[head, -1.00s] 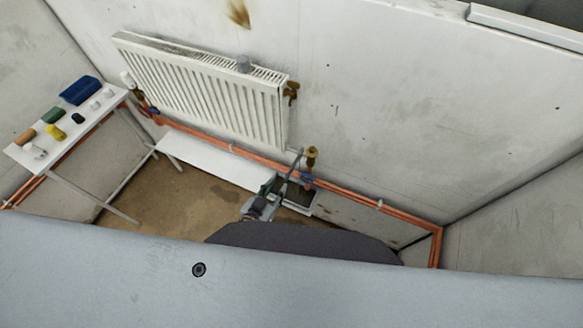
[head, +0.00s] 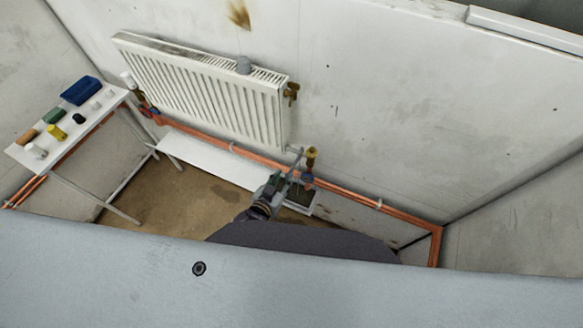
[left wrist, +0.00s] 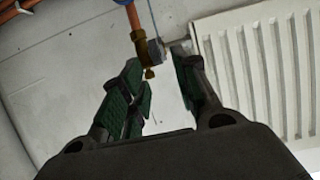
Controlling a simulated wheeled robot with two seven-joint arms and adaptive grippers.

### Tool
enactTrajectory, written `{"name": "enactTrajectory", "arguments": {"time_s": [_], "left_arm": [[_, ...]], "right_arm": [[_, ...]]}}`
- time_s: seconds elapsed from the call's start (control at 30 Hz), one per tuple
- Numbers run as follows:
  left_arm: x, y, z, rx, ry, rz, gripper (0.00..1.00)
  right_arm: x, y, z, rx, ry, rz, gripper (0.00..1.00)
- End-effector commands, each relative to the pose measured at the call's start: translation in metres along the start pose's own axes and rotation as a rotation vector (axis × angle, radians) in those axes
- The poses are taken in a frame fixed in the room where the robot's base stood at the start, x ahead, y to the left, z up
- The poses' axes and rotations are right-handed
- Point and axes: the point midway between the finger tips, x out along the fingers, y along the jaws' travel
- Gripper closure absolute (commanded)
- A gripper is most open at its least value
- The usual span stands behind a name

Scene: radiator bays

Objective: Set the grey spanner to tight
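A thin grey bar, which looks like the grey spanner (head: 296,160), stands tilted beside the brass valve (head: 311,157) below the radiator's lower right corner. In the left wrist view the brass valve (left wrist: 142,46) has a grey piece (left wrist: 155,50) at its side, probably the spanner's end. My left gripper (head: 278,181) is just below the bar in the head view. The left wrist view shows its green-padded fingers (left wrist: 162,72) apart, with the grey piece just beyond the gap. I cannot tell whether they touch it. My right gripper is out of view.
The white radiator (head: 205,92) hangs on the wall. Copper pipes (head: 355,195) run low along it. A white bench (head: 215,160) stands below. A white side table (head: 60,157) at left holds a blue tray (head: 81,91) and several small items. The floor between is clear.

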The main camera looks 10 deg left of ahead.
Motion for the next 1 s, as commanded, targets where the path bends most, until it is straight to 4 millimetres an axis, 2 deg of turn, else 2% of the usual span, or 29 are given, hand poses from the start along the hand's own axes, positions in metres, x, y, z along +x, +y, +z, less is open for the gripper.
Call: {"name": "enactTrajectory", "arguments": {"time_s": [0.8,1.0], "left_arm": [[0.065,0.0,-0.001,0.0,0.001,0.0,0.7],[0.076,0.0,0.0,0.001,0.001,0.0,0.7]], "right_arm": [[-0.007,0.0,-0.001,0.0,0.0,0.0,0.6],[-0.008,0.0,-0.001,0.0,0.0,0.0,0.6]]}}
